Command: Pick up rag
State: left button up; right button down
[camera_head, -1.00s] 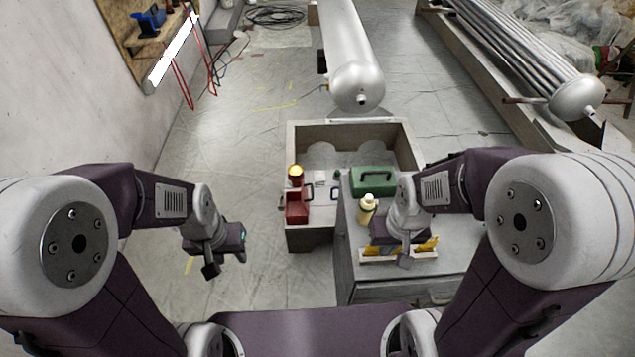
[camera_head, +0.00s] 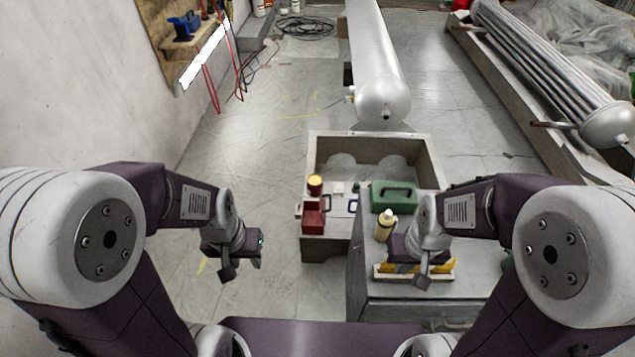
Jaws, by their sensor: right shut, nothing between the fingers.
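I cannot make out a rag for certain. A small white item (camera_head: 338,187) lies by the red box, too small to identify. My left gripper (camera_head: 228,272) hangs over the bare floor at left with nothing visible in it; its jaw gap is not clear. My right gripper (camera_head: 422,281) is shut and empty, low over the grey cabinet top (camera_head: 465,280). It is in front of a shallow tray (camera_head: 383,278) with yellow items and hides part of it.
A cream bottle (camera_head: 385,228) and green toolbox (camera_head: 394,197) stand beside the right gripper. A red box (camera_head: 313,217) and orange-topped can (camera_head: 315,185) sit at the open crate (camera_head: 425,155). A large metal cylinder (camera_head: 383,98) lies behind.

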aim_at(339, 188)
jog(key=i+j, duration=0.1)
jog(key=j, duration=0.2)
jog(key=i+j+z, duration=0.1)
jog(key=j, duration=0.2)
jog(key=i+j, duration=0.1)
jog(key=j, duration=0.25)
jog(key=i+j+z, duration=0.15)
jog(key=i+j, duration=0.5)
jog(key=i+j+z, duration=0.2)
jog(key=i+j, duration=0.45)
jog(key=i+j+z, duration=0.1)
jog(key=i+j, duration=0.25)
jog(key=i, duration=0.15)
